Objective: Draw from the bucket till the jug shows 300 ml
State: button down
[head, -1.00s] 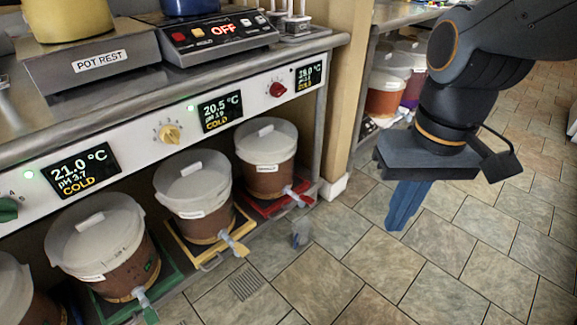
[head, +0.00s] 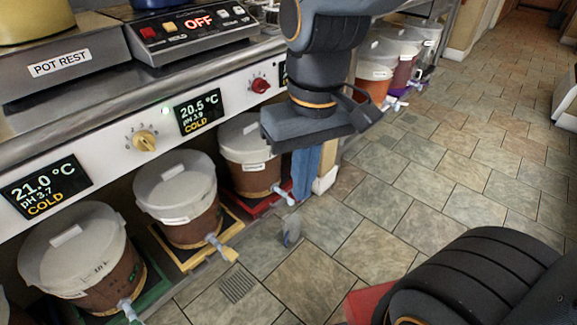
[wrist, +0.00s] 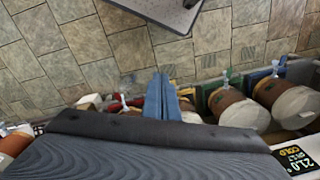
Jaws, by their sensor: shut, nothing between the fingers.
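A small clear jug (head: 291,232) stands on the floor tiles in front of the bucket on the red tray; its scale is too small to read. That bucket (head: 243,160) is brown with a white lid, and its tap (head: 284,194) points out toward the jug. My gripper (head: 303,196) hangs to the right of this bucket, fingers pointing down, blue fingers together and empty. It partly hides the bucket's right side and the red tray. In the wrist view my gripper's blue fingers (wrist: 162,92) are also together, with nothing between them.
Two more lidded buckets stand left, on a yellow tray (head: 190,259) and a green tray (head: 152,291). Several other buckets (head: 374,80) stand farther back. The counter (head: 125,95) overhangs the near row.

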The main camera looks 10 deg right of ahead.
jog(key=w+f+n+y, duration=0.1)
jog(key=w+f, duration=0.4)
jog(key=w, duration=0.6)
jog(key=w+f+n, duration=0.1)
jog(key=w+f, duration=0.5)
jog(key=w, duration=0.5)
jog(key=w+d+f, duration=0.3)
jog(key=w+f, duration=0.1)
jog(key=f, duration=0.2)
jog(key=w+d+f+n+t, duration=0.1)
jog(key=w+d+f, duration=0.3)
jog(key=f, duration=0.2)
jog(key=w+d+f+n+t+p, duration=0.1)
jog(key=w+d+f, duration=0.2)
jog(key=f, duration=0.3)
jog(key=shift+w+d+f, duration=0.15)
jog(key=shift+w, duration=0.3)
jog(key=shift+f, duration=0.1)
jog(key=x, duration=0.4)
jog(key=b+x, duration=0.1)
jog(key=x, duration=0.3)
jog(key=b+x, duration=0.1)
jog(key=x, duration=0.3)
jog(key=shift+s+d, duration=0.3)
jog(key=shift+s, duration=0.05)
jog(key=shift+s+d+f, duration=0.1)
jog(key=shift+f, duration=0.8)
